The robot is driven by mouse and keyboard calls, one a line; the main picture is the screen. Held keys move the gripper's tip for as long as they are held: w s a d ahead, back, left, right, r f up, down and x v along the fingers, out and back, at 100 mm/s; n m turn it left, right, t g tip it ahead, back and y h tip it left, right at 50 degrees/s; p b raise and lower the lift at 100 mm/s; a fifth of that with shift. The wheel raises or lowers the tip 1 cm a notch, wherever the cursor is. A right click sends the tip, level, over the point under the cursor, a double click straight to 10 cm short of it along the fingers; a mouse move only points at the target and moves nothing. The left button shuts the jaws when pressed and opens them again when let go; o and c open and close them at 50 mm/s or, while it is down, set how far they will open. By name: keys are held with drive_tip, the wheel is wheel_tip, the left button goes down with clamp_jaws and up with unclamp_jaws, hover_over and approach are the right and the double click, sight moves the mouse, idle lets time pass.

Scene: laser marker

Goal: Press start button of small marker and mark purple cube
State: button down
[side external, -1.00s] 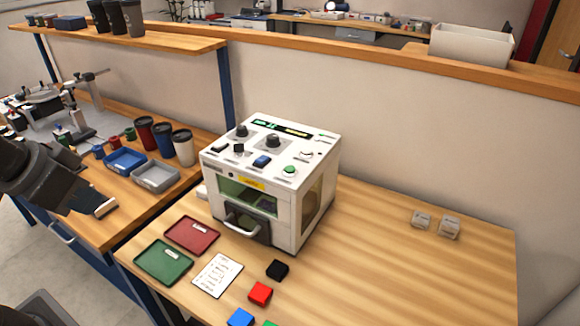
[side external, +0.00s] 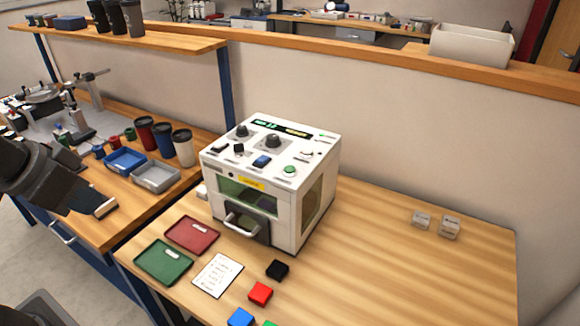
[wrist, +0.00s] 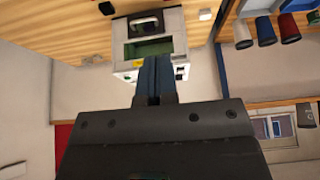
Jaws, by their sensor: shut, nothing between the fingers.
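The small marker (side external: 270,185) is a white box on the wooden table, with knobs and buttons on top and a handled front door (side external: 245,224). A round green button (side external: 289,170) is near its top's right front edge; I cannot read its label. No purple cube is clearly visible; a dark purplish patch (side external: 267,203) shows behind the green front window, and I cannot tell what it is. My gripper (side external: 106,208) is shut and empty, left of the marker and apart from it. In the wrist view, its fingers (wrist: 154,62) point toward the marker (wrist: 150,32).
Black (side external: 277,269), red (side external: 260,293) and blue (side external: 240,317) cubes lie before the marker, with a green one partly cut off. Red (side external: 180,241) and green (side external: 150,268) trays and a paper sheet (side external: 208,281) lie front left. The table's right side is mostly clear.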

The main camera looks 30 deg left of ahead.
wheel_tip(320, 180, up, 4)
drive_tip(key=n+t+h, duration=0.3)
drive_tip(key=n, duration=0.2)
hover_over(287, 167)
drive_tip(key=shift+d, duration=0.1)
drive_tip(key=shift+f, duration=4.4)
drive_tip(key=shift+f, duration=0.1)
drive_tip(key=shift+f, duration=0.3)
